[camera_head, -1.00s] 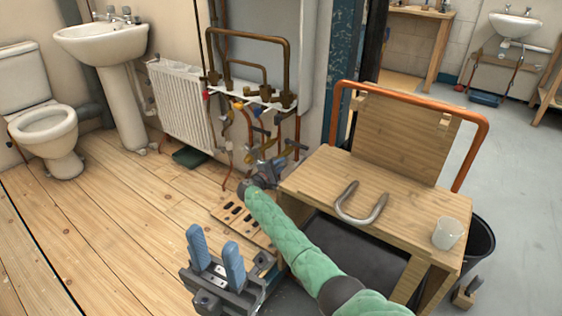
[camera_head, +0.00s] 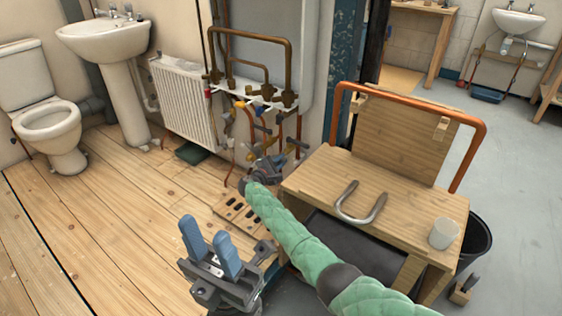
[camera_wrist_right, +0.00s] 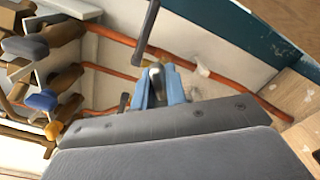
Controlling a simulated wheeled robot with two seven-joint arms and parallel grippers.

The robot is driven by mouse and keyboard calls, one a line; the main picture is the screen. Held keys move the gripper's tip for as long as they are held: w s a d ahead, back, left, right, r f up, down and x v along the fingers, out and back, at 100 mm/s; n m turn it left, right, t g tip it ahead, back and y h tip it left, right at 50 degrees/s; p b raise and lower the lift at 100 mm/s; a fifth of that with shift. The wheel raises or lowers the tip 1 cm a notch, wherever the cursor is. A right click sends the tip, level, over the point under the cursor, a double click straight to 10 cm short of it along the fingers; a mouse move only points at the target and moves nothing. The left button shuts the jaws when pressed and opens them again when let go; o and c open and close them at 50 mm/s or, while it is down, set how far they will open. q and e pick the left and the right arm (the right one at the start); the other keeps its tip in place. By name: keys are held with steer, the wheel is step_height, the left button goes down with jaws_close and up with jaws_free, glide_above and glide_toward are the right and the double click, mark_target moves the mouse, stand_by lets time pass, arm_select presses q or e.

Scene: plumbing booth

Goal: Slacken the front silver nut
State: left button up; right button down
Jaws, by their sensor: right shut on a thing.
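My right gripper (camera_head: 268,166) reaches in among the pipes and valves below the white bracket, at the end of my green-sleeved arm. In the right wrist view its blue fingers (camera_wrist_right: 158,88) are closed on a small, shiny, rounded metal piece, which looks like the silver nut (camera_wrist_right: 156,72). The fingers cover much of it, and its exact shape is hard to tell. My left gripper (camera_head: 210,248) is low in the foreground, its two blue fingers apart with nothing between them.
Copper pipes (camera_head: 250,38) and valves crowd around the right gripper. A wooden bench (camera_head: 310,182) to the right holds a U-shaped pipe (camera_head: 358,218) and a white cup (camera_head: 443,234). A radiator (camera_head: 183,100) stands behind on the left. The wooden floor at left is clear.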

steer(key=c, duration=1.7)
jaws_free()
steer(key=shift+a, duration=0.15)
steer(key=p+v, duration=0.2)
steer(key=v, duration=0.6)
steer(key=shift+w, duration=0.1)
steer(key=shift+f, duration=0.1)
